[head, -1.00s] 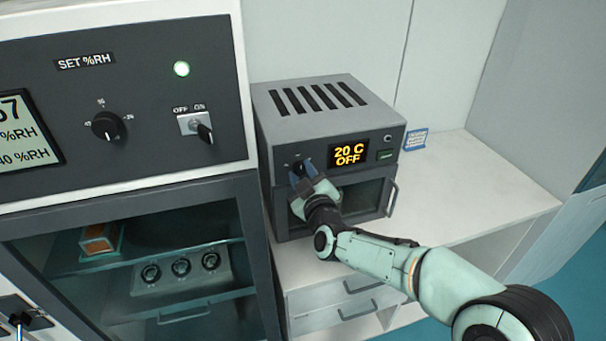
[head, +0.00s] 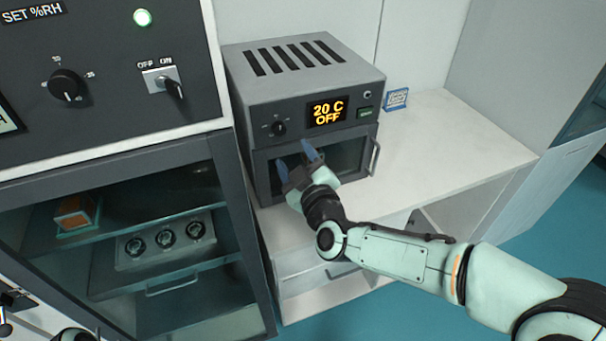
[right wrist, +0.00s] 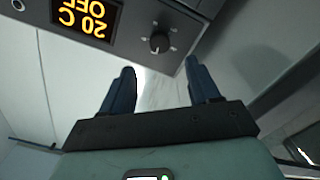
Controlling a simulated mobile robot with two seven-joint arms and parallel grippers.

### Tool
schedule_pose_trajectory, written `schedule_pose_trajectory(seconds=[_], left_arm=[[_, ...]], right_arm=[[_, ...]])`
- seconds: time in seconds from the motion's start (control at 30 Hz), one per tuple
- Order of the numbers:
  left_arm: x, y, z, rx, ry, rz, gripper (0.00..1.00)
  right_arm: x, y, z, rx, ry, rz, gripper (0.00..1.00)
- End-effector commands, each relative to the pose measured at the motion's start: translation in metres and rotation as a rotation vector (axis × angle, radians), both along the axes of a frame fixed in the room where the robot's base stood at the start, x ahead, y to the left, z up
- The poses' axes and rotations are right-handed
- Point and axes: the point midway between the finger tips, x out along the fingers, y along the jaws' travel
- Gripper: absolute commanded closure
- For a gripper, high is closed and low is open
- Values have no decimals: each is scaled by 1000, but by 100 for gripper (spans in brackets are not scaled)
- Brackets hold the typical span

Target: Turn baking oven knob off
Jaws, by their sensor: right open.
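The baking oven (head: 300,90) is a grey box with a slotted top, standing on a white counter. Its display (head: 327,112) reads 20 C and OFF in yellow. The small black oven knob (head: 279,129) is left of the display and is fully visible. In the right wrist view the knob (right wrist: 159,42) appears between and beyond the fingertips, with the display upside down. My right gripper (head: 296,155) has its blue fingers open and empty, in front of the oven door just below the knob, apart from it.
A humidity cabinet (head: 110,120) with its own black knob (head: 66,85) and an OFF/ON switch (head: 163,82) stands close on the left. A blue-and-white label (head: 396,99) stands right of the oven. The counter (head: 460,140) to the right is clear.

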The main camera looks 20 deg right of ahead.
Motion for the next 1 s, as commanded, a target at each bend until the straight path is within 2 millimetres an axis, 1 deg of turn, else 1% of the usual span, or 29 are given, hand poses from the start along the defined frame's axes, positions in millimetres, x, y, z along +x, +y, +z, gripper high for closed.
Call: schedule_pose_trajectory(seconds=[0.03, 0.1, 0.2, 0.3, 0.43, 1.0], left_arm=[[-1, 0, -2, 0, 1, 0, 57], [-2, 0, -3, 0, 2, 0, 57], [-2, 0, -4, 0, 2, 0, 57], [-2, 0, -5, 0, 2, 0, 57], [-2, 0, -5, 0, 2, 0, 57], [-2, 0, -5, 0, 2, 0, 57]], right_arm=[[-11, -1, 0, 0, -1, 1, 39], [-23, -1, 0, 0, -1, 1, 39], [-35, -2, 1, -1, -1, 0, 39], [-42, -2, 0, 0, 0, 0, 39], [-45, -2, 1, -1, -1, -1, 39], [-44, -2, 0, -1, 0, 0, 39]])
